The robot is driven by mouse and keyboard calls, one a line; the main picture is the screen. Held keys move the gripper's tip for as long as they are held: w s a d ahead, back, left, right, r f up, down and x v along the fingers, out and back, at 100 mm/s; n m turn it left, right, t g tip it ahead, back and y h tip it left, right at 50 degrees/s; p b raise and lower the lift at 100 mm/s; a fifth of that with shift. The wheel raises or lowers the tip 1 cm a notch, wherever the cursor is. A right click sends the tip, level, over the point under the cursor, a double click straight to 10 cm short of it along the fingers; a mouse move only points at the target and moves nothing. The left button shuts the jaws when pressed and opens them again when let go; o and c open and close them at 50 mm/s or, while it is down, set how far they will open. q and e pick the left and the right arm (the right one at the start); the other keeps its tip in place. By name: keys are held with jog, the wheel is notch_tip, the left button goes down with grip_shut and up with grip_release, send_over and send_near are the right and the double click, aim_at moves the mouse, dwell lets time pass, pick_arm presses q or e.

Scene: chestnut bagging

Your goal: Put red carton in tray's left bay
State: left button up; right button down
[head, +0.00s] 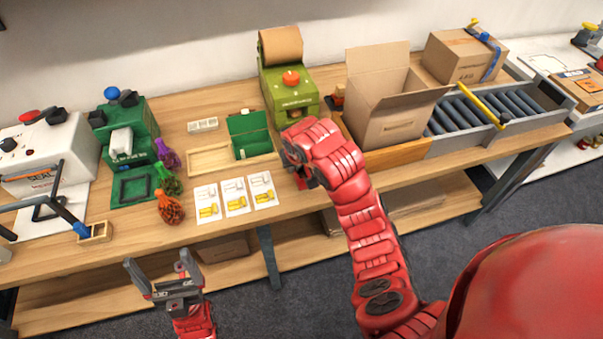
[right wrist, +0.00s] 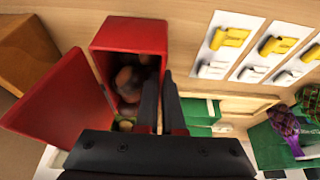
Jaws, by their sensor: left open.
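The red carton (right wrist: 132,36) shows in the right wrist view with its flap (right wrist: 62,110) open and brown chestnuts inside. My right gripper (right wrist: 162,78) has its fingers close together across the carton's right wall, one finger inside, and looks shut on it. In the head view my right wrist hides most of this gripper and carton; I cannot tell whether the carton is off the table. The wooden tray (head: 194,172) lies left of my right wrist. Its left bay is empty; an open green carton (head: 250,142) stands in its right bay. My left gripper (head: 165,268) is open and empty before the table.
Several picture cards (head: 235,197) lie in front of the tray. Net bags (head: 169,208) and a green machine (head: 128,135) stand to its left. A green tape dispenser (head: 290,92) stands behind, and an open cardboard box (head: 388,112) is to the right.

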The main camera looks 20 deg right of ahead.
aim_at(303, 167)
jog(key=d, duration=0.1)
jog(key=w, duration=0.1)
jog(key=w+d, duration=0.1)
jog(key=shift+d+f, duration=0.25)
jog(key=shift+d, duration=0.1)
notch_tip(303, 167, down, 3)
jog(key=shift+a+r+p, duration=0.1)
jog(key=shift+r+p, duration=0.05)
jog(key=shift+p, duration=0.3)
jog(key=shift+f, duration=0.25)
jog(key=shift+f, duration=0.1)
jog(key=shift+f, duration=0.15)
jog(key=c, duration=1)
grip_release()
jog(key=shift+c, duration=0.2)
